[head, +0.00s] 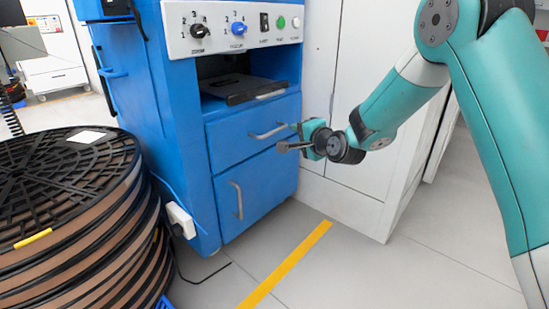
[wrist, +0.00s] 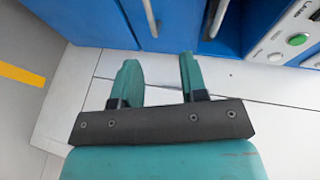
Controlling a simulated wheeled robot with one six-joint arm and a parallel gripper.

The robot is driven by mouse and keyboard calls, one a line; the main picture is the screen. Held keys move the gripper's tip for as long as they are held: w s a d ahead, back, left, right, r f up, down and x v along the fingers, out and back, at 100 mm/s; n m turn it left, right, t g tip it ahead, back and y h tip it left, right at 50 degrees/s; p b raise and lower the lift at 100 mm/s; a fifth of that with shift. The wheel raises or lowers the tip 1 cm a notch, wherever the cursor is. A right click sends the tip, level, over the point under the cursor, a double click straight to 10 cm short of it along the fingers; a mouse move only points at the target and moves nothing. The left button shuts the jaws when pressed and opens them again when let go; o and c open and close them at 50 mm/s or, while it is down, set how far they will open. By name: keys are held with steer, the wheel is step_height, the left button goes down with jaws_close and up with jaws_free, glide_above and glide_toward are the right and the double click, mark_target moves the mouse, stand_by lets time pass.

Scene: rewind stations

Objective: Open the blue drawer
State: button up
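The blue drawer (head: 228,142) is shut in the front of a blue cabinet, below a dark tray opening. Its horizontal silver handle (head: 268,131) is at its middle. In the wrist view the drawer (wrist: 180,28) is at the top, with its handle (wrist: 150,17) ahead of the fingers. My gripper (head: 284,147) is just right of and in front of the handle in the head view. In the wrist view my gripper (wrist: 158,72) is open, with an empty gap between its two fingers. It appears apart from the handle.
A blue door (head: 258,190) with a vertical handle is below the drawer. A dark tray (head: 243,88) and control panel (head: 235,27) are above. Stacked reels (head: 60,215) stand at left. A white cabinet (head: 365,170) stands at right.

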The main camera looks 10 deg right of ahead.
mark_target(276, 131)
steer(key=shift+m+t, duration=0.4)
steer(key=shift+m, duration=0.1)
steer(key=shift+d+f+b+x, duration=0.45)
steer(key=shift+b+x, duration=0.95)
steer(key=shift+x, duration=1.7)
steer(key=shift+d+f+b+x, duration=0.2)
steer(key=shift+f+b+x, duration=0.8)
steer(key=shift+x, duration=2.15)
steer(key=shift+d+f+b+x, duration=0.25)
steer(key=shift+b+x, duration=1.5)
steer(key=shift+x, duration=1.35)
steer(key=shift+s, duration=0.1)
jaws_close()
